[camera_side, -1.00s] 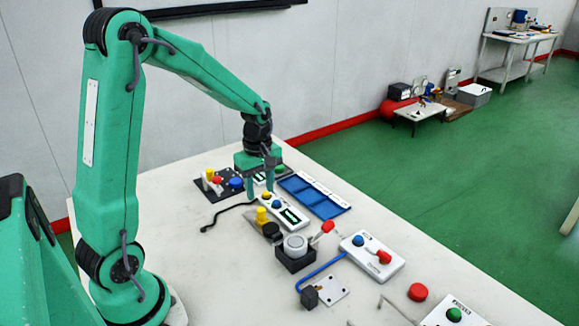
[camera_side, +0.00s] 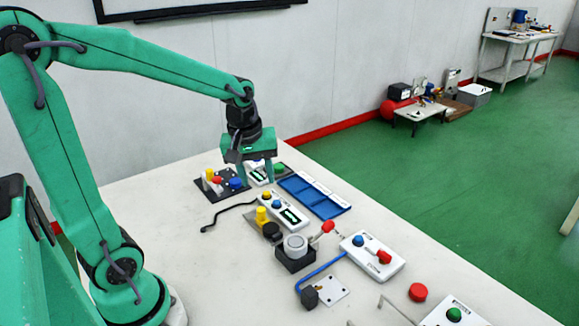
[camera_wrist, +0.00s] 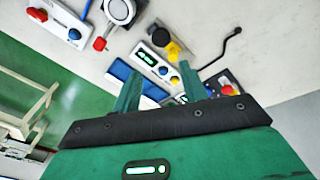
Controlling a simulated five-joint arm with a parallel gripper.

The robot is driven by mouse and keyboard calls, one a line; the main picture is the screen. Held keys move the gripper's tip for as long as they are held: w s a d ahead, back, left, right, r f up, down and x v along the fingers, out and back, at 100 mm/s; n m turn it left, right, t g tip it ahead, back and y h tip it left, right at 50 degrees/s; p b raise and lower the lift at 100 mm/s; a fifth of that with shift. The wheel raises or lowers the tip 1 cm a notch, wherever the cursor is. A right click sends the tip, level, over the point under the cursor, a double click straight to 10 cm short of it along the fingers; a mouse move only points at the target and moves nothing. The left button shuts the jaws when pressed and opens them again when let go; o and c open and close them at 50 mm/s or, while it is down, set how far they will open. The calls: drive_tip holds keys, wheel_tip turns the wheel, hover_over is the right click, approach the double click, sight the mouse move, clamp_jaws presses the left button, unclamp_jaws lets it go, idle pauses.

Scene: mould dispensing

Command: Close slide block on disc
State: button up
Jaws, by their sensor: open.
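A black block (camera_side: 296,261) holds a round pale-grey disc-like top (camera_side: 295,243); they also show at the top of the wrist view (camera_wrist: 118,12). A lever with a red tip (camera_side: 327,227) sticks out beside the block. Next to it is a flat black round part (camera_side: 271,231) with a yellow knob (camera_side: 262,216) behind. I cannot tell for sure which part is the slide block. My gripper (camera_side: 255,175) is open and empty, above the table beyond these parts. Its two fingers show in the wrist view (camera_wrist: 158,84), with nothing between them held.
A white display box (camera_side: 284,213), a blue tray (camera_side: 315,195) and a dark button panel (camera_side: 220,185) lie near my gripper. Nearer are a white switch box (camera_side: 372,257), a red round button (camera_side: 418,292) and a small plate (camera_side: 333,291). The table's left front is clear.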

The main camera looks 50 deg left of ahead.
drive_tip(key=s+d+r+m+t, duration=0.3)
drive_tip(key=s+d+r+m, duration=0.3)
drive_tip(key=s+m, duration=0.4)
drive_tip(key=shift+d+m, duration=0.35)
drive_tip(key=shift+m, duration=0.25)
drive_tip(key=n+g, duration=0.5)
drive_tip(key=n, duration=1.2)
hover_over(261, 209)
drive_tip(key=f, duration=1.3)
drive_tip(key=shift+s+d+f, duration=0.1)
drive_tip(key=shift+d+f, duration=0.1)
drive_tip(key=shift+d, duration=0.05)
drive_tip(key=shift+a+f+n, duration=0.3)
drive_tip(key=shift+f+n, duration=0.15)
drive_tip(key=shift+n, duration=0.05)
